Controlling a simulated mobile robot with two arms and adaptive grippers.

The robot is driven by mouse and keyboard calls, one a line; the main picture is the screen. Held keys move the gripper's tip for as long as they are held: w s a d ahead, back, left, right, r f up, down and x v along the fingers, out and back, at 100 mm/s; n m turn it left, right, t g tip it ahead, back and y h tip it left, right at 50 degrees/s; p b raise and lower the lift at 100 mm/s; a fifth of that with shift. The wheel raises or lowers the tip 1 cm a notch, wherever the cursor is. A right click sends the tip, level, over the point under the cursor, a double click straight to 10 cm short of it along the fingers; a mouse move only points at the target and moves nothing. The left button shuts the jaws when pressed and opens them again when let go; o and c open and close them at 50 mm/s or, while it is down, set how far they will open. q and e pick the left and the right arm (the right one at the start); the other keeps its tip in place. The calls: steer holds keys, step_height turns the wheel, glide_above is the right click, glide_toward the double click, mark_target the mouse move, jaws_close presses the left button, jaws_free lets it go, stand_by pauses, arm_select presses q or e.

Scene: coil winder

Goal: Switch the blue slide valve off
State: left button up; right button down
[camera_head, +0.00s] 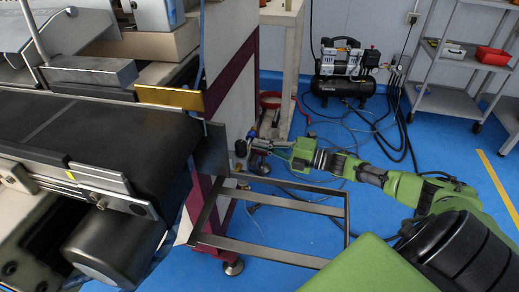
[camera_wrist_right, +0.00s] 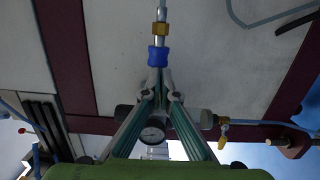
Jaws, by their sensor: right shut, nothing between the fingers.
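The blue slide valve (camera_wrist_right: 158,56) shows in the right wrist view as a short blue sleeve on a thin metal pipe, below a brass fitting (camera_wrist_right: 161,29). My right gripper (camera_wrist_right: 159,84) is shut and empty, its fingertips meeting just below the blue sleeve. I cannot tell whether the tips touch it. My left gripper is not in view.
A round pressure gauge (camera_wrist_right: 152,132) shows between my fingers, with a brass valve (camera_wrist_right: 223,130) to the right. A metal frame (camera_head: 270,203) stands out from the machine below my arm. A compressor (camera_head: 345,70) and a trolley (camera_head: 450,95) stand behind on the blue floor.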

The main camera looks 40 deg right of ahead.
steer(key=shift+d+r, duration=0.1)
steer(key=shift+d, duration=0.15)
steer(key=v, duration=1.1)
steer(key=shift+s, duration=0.35)
steer(key=shift+s+d, duration=0.1)
